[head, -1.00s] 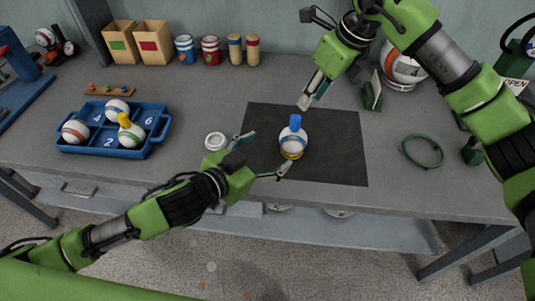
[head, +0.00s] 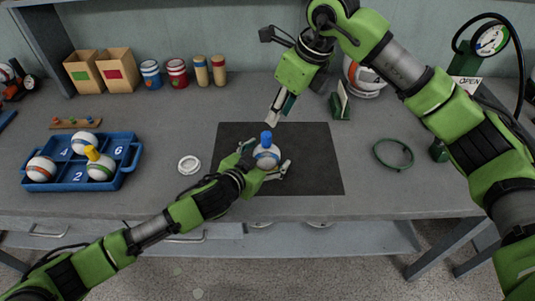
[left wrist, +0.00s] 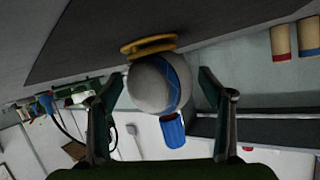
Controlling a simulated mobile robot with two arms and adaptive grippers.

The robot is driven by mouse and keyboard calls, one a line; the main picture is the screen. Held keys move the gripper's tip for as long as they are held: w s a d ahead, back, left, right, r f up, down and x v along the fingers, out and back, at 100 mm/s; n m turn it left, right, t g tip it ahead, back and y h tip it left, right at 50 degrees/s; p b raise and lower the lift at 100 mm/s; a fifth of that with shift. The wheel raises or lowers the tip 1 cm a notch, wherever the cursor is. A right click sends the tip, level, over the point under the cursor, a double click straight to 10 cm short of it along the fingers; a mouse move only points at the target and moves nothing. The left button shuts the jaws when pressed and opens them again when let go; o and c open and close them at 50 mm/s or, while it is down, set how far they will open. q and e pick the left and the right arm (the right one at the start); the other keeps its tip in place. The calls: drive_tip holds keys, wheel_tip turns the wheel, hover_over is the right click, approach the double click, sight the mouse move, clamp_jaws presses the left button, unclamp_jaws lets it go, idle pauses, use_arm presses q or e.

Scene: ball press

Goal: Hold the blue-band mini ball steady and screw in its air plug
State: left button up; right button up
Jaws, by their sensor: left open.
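The blue-band mini ball (head: 266,157), white with a blue band, sits on the dark mat (head: 310,178). Its blue air plug (head: 266,137) stands up from the top. In the left wrist view the ball (left wrist: 150,88) rests on a yellow ring (left wrist: 148,45), with the plug (left wrist: 172,130) in its side away from the ring. My left gripper (head: 267,161) is open with its fingers on either side of the ball; the left wrist view shows small gaps beside it. My right gripper (head: 279,108) hangs above and behind the plug; its finger opening is unclear.
A blue tray (head: 80,184) with several balls, one with a yellow plug, is at left. A white ring (head: 189,165) lies left of the mat, a green hoop (head: 393,154) right. Boxes (head: 118,68) and cans (head: 176,72) line the back. The mat's right part is clear.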

sight(267, 134)
use_arm(q)
drive_tip(key=shift+w+d+f, duration=0.1)
drive_tip(key=shift+w, duration=0.1)
drive_tip(key=c, duration=1.2)
use_arm(e)
drive_tip(key=shift+o, duration=1)
drive_tip(key=shift+m+t, duration=0.4)
drive_tip(key=shift+m, duration=0.2)
drive_tip(key=x, duration=1.1)
drive_tip(key=shift+s+a, duration=0.15)
drive_tip(key=shift+s, duration=0.1)
clamp_jaws()
